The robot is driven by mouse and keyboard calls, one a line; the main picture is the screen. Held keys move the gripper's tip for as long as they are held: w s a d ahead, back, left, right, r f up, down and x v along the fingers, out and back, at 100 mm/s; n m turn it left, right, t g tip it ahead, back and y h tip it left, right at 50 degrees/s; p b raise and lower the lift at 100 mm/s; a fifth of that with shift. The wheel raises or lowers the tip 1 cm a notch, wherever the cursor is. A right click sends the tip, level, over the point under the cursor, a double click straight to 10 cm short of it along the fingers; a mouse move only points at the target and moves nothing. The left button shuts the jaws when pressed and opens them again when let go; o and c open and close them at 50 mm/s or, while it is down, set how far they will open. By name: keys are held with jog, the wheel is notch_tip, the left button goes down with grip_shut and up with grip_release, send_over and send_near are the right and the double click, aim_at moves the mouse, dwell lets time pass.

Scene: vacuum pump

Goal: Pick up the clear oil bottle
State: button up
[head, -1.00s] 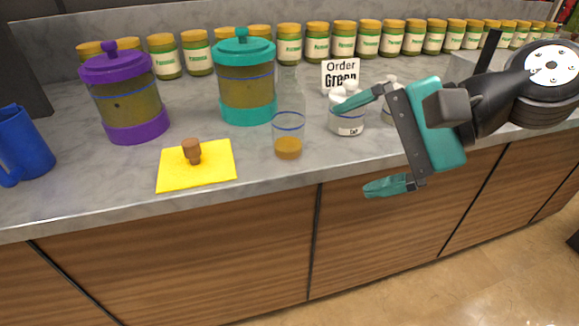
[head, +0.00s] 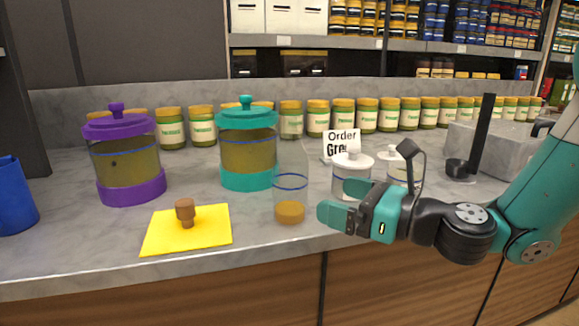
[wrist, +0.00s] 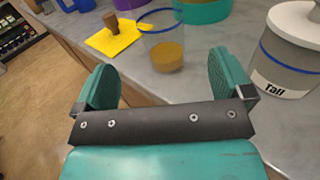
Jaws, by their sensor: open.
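The clear oil bottle (head: 290,195) stands upright on the grey counter in the head view. It is see-through, with a blue ring and amber liquid at the bottom. My gripper (head: 338,208) is open and empty just to its right, its fingers pointing left toward it. In the wrist view the bottle (wrist: 161,45) stands beyond the open fingers (wrist: 165,75), roughly centred between them and apart from both. A brown wooden stopper (head: 186,212) stands on a yellow mat (head: 158,237) to the left of the bottle.
A purple-lidded jar (head: 125,158) and a teal-lidded jar (head: 247,150) stand behind. White-lidded canisters (head: 352,172) stand close behind my gripper. A sign (head: 341,140) and a row of labelled jars (head: 290,122) are farther back. The counter's front edge is near.

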aim_at(305, 189)
jog(key=p+x, duration=0.1)
jog(key=x, duration=0.4)
jog(key=shift+a, duration=0.1)
jog(key=shift+p+x, duration=0.65)
jog(key=shift+x, duration=2.1)
jog(key=c, duration=1)
jog(key=shift+c, duration=0.9)
jog(key=shift+r, duration=0.1)
